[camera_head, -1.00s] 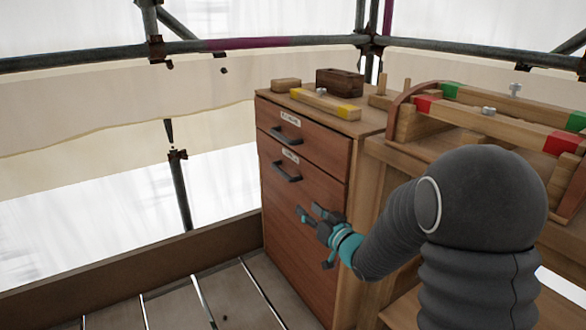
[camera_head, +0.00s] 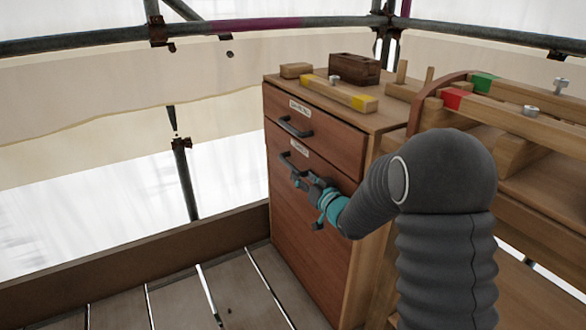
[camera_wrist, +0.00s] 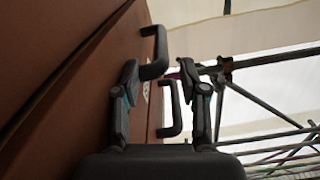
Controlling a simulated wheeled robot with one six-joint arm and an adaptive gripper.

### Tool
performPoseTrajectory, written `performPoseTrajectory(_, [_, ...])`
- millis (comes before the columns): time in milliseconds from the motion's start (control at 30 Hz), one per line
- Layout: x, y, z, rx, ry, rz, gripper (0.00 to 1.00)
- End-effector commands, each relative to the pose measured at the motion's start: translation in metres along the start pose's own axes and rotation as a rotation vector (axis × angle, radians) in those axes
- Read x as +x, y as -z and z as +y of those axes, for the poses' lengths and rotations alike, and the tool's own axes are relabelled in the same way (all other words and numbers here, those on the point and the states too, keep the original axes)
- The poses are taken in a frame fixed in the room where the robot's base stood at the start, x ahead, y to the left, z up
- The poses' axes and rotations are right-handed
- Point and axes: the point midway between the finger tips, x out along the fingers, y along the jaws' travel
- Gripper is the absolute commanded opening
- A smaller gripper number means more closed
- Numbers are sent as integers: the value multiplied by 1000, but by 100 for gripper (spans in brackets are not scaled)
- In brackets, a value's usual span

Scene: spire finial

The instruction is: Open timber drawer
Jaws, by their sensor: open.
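A brown wooden cabinet (camera_head: 305,250) has an upper drawer (camera_head: 335,135) and a lower front (camera_head: 345,181), both with dark bar handles and white labels too small to read. Both fronts look closed. My gripper (camera_head: 303,181) is open and close in front of the lower handle (camera_head: 292,162), at its lower right end. In the wrist view, two dark handles show: one beyond the fingertips (camera_wrist: 155,52) and one between the fingers (camera_wrist: 173,112). My open fingers (camera_wrist: 158,72) point along the cabinet front. I cannot tell whether they touch a handle.
On the cabinet top lie a dark wooden box (camera_head: 354,68), a small block (camera_head: 296,70) and a yellow-ended bar (camera_head: 338,93). A workbench with red- and green-marked timber (camera_head: 520,125) stands at right. Plank floor (camera_head: 185,295) is open at left; scaffold pipes (camera_head: 90,38) run behind.

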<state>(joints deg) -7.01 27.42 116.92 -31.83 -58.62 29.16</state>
Motion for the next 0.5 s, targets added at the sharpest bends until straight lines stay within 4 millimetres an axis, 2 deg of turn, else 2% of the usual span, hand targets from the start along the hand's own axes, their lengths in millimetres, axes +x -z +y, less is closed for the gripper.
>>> performPoseTrajectory(200, [37,0,-2,-1,4,0,43])
performPoseTrajectory(333, [51,-1,-3,-1,4,-1,43])
performPoseTrajectory(500, [59,0,-3,0,4,0,43])
